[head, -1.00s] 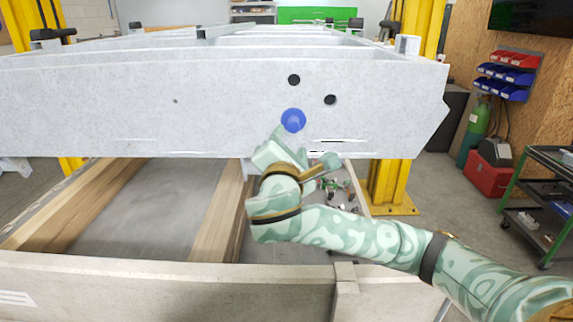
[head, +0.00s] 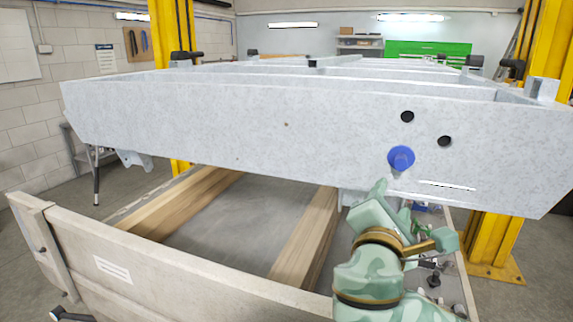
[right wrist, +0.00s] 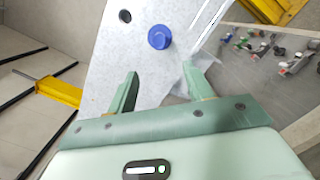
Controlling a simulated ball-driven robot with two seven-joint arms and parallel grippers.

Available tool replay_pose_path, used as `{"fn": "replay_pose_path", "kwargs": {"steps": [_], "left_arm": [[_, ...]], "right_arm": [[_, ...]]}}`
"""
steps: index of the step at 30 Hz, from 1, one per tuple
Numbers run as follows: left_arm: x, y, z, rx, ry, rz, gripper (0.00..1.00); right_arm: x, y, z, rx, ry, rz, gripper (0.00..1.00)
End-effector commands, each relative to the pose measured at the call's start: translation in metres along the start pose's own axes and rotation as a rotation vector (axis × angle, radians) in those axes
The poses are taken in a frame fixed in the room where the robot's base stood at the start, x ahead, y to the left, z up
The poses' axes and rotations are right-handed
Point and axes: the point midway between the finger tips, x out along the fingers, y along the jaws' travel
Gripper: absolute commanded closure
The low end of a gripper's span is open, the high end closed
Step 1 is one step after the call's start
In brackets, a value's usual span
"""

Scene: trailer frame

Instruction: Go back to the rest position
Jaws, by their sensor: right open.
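My right gripper (head: 402,204) is in front of the lower edge of the grey trailer frame (head: 230,125), just below a blue round plug (head: 401,158) in the frame's face. In the right wrist view the two green fingers (right wrist: 160,88) are spread apart with nothing between them. The blue plug (right wrist: 160,37) shows beyond the fingertips, apart from them. Two dark round holes (head: 407,117) (head: 445,141) sit above and to the right of the plug. My left gripper is in neither view.
A low wooden-walled crate (head: 190,270) stands below the frame, with wooden beams (head: 305,240) inside. Small parts (right wrist: 262,45) lie in its right section. Yellow posts (head: 495,245) stand behind. Open floor lies at the left.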

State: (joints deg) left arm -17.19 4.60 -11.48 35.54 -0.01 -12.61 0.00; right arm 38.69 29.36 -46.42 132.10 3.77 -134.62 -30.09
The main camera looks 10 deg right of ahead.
Motion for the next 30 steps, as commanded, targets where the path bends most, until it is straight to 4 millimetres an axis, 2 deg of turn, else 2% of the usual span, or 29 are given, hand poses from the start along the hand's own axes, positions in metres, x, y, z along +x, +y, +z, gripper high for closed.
{"fn": "replay_pose_path", "kwargs": {"steps": [2,5,7,10,12,17,26,27,30], "left_arm": [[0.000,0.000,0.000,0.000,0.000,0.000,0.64],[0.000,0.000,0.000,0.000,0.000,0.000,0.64],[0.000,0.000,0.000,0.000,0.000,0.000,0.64],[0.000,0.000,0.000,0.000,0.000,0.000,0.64],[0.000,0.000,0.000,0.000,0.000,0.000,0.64],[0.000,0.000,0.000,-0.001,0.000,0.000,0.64],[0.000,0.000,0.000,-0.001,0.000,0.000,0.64],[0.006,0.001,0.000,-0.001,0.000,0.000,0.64],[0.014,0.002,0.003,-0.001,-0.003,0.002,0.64]], "right_arm": [[-0.003,-0.013,-0.012,0.036,0.048,-0.027,0.49],[-0.014,-0.047,-0.043,0.155,0.170,-0.110,0.49],[-0.027,-0.083,-0.069,0.283,0.267,-0.210,0.49],[-0.051,-0.139,-0.096,0.482,0.359,-0.382,0.49],[-0.067,-0.172,-0.105,0.597,0.380,-0.488,0.49],[-0.099,-0.234,-0.112,0.784,0.366,-0.678,0.49],[-0.153,-0.325,-0.093,1.009,0.223,-0.925,0.49],[-0.151,-0.335,-0.114,1.004,0.243,-0.935,0.49],[-0.154,-0.360,-0.150,0.999,0.269,-0.979,0.49]]}}
